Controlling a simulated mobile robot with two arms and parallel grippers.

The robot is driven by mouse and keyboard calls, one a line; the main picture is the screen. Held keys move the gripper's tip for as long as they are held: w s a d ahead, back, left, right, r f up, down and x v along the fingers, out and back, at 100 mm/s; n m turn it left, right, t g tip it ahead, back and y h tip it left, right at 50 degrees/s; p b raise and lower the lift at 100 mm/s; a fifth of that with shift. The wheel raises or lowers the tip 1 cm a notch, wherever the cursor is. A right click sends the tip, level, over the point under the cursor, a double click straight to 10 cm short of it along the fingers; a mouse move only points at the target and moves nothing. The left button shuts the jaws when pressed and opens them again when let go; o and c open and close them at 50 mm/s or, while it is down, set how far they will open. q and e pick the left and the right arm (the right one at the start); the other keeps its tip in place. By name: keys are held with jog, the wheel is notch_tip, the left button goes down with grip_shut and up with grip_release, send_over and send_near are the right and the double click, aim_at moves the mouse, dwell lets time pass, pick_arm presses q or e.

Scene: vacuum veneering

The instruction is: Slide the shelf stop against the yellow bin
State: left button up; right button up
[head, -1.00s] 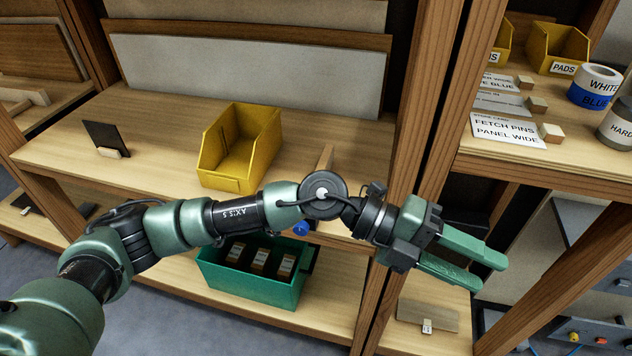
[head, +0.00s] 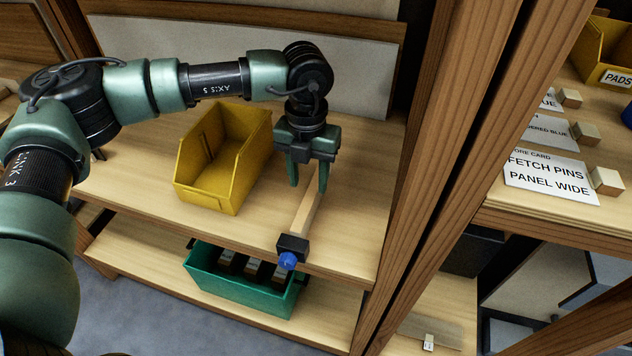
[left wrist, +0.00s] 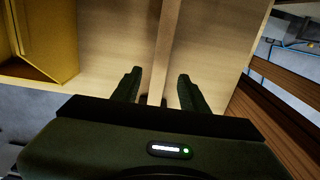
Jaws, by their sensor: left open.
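The shelf stop (head: 305,214) is a pale wooden bar with a black clamp and blue knob at the shelf's front edge. It stands to the right of the yellow bin (head: 212,190), with bare shelf between them. My left gripper (head: 309,186) is open and points down at the rear part of the bar. In the left wrist view the bar (left wrist: 160,65) runs between the two open fingers (left wrist: 158,90), with a gap on each side. The bin (left wrist: 42,45) is at the upper left there. The bar's rear end is hidden behind the gripper in the head view.
A green crate (head: 222,292) with several small boxes stands on the lower shelf. A wooden upright (head: 412,160) bounds the shelf on the right. A neighbouring shelf holds cards (head: 550,175) and wooden blocks. A pale panel (head: 235,60) leans at the back.

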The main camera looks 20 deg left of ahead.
aim_at(307, 201)
pick_arm(q)
jog(key=f, duration=0.1)
jog(key=s+f+p, duration=0.1)
jog(key=f, duration=0.1)
jog(key=f+p, duration=0.1)
jog(key=shift+s+f, duration=0.2)
jog(key=shift+s, duration=0.05)
jog(key=shift+w+f, duration=0.15)
jog(key=shift+f, duration=0.4)
jog(key=shift+w+f, duration=0.15)
jog(key=shift+f, duration=0.65)
jog(key=c, duration=0.9)
grip_shut()
pick_arm(e)
jog(key=s+r, duration=0.2)
jog(key=s, duration=0.1)
jog(key=shift+s+d+r, duration=0.1)
jog(key=shift+d+r, duration=0.05)
jog(key=shift+r, duration=0.1)
jog(key=shift+w, duration=0.2)
